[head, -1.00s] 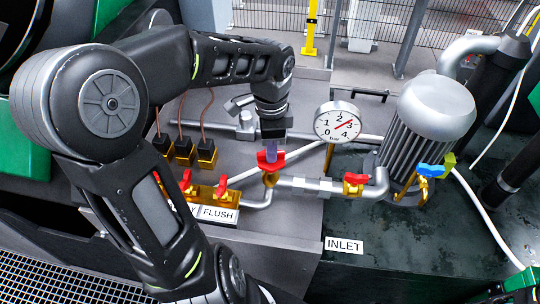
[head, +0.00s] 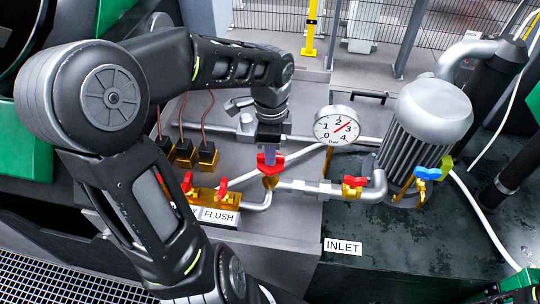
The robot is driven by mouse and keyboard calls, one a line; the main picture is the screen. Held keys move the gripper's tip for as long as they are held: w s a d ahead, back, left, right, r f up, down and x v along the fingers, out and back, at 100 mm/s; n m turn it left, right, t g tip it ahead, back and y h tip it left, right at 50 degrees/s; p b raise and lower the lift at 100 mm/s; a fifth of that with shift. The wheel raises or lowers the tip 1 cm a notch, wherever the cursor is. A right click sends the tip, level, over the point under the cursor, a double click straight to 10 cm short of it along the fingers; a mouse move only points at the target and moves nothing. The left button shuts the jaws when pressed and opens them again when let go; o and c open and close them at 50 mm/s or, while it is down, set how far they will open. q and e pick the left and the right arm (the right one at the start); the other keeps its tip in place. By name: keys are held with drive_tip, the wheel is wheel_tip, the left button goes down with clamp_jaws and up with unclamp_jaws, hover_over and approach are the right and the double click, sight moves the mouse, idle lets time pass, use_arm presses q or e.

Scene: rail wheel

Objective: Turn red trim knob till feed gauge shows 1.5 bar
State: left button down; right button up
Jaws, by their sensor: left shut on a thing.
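The red knob (head: 263,167) sits on a brass valve in the pipework at the middle of the head view. My left gripper (head: 270,150) points down over it and is shut on it; the fingers hide its upper part. The round white gauge (head: 337,126), marked bar, stands just right of the gripper. Its dial runs from 0 to 4, and its red needle points up and right, between 2 and 3. My right gripper is not in view.
Red-handled valves (head: 222,187) stand behind the FLUSH label (head: 218,216). Another red-handled valve (head: 355,182) is right of the knob, before the grey ribbed motor (head: 410,140) and a blue-handled valve (head: 427,173). The INLET label (head: 343,246) lies on clear dark surface.

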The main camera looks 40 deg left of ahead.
use_arm(q)
drive_tip(key=shift+r+m+p, duration=0.1)
drive_tip(key=shift+m+p, duration=0.55)
drive_tip(key=shift+m, duration=0.35)
drive_tip(key=shift+m, duration=0.3)
drive_tip(key=shift+m+p, duration=0.8)
drive_tip(key=shift+p, duration=0.05)
drive_tip(key=shift+m+p, duration=0.75)
drive_tip(key=shift+m, duration=0.65)
drive_tip(key=shift+p, duration=0.3)
